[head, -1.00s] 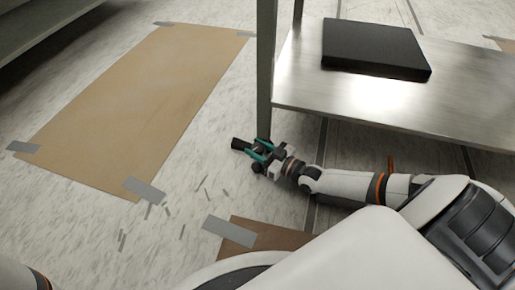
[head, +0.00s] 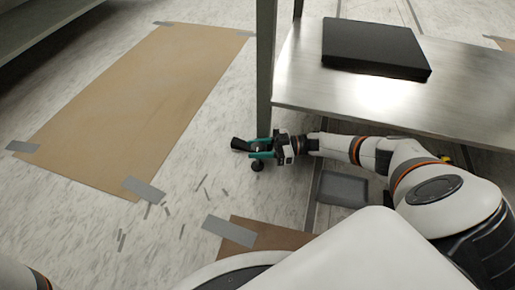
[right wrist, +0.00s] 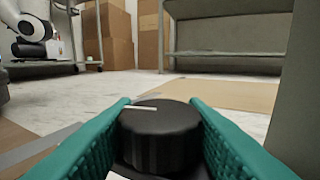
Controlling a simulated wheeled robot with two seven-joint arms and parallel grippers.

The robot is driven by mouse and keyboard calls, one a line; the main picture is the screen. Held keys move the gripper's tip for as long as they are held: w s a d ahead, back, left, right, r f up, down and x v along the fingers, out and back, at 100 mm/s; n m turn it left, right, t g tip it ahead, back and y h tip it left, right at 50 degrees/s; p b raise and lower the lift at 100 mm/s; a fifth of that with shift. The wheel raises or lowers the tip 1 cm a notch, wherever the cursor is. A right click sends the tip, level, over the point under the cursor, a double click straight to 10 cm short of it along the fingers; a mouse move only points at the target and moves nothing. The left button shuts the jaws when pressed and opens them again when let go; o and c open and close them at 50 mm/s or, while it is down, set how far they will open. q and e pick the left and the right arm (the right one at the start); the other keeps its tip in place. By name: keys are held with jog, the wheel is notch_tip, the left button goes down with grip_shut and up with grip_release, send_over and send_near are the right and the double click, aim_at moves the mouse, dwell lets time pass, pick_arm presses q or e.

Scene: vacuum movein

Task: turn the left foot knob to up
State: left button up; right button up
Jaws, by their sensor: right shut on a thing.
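The foot knob (right wrist: 160,133) is a short black cylinder with a white line on its top face, seen in the right wrist view. The line lies nearly crosswise there. My right gripper (right wrist: 160,118) has its teal fingers shut on the knob, one on each side. In the head view my right gripper (head: 260,149) is low by the floor, at the base of the grey table leg (head: 266,70). Dark parts crowd its fingertips there, so the knob's mark cannot be read. My left gripper is not in view.
The metal shelf (head: 400,112) with a flat black box (head: 375,47) extends just above and behind my right arm. A grey tray (head: 343,190) lies on the floor below the arm. A taped cardboard sheet (head: 130,105) covers the floor at left.

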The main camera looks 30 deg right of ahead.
jog(key=shift+g, duration=0.3)
jog(key=o, duration=1)
jog(key=shift+t, duration=0.5)
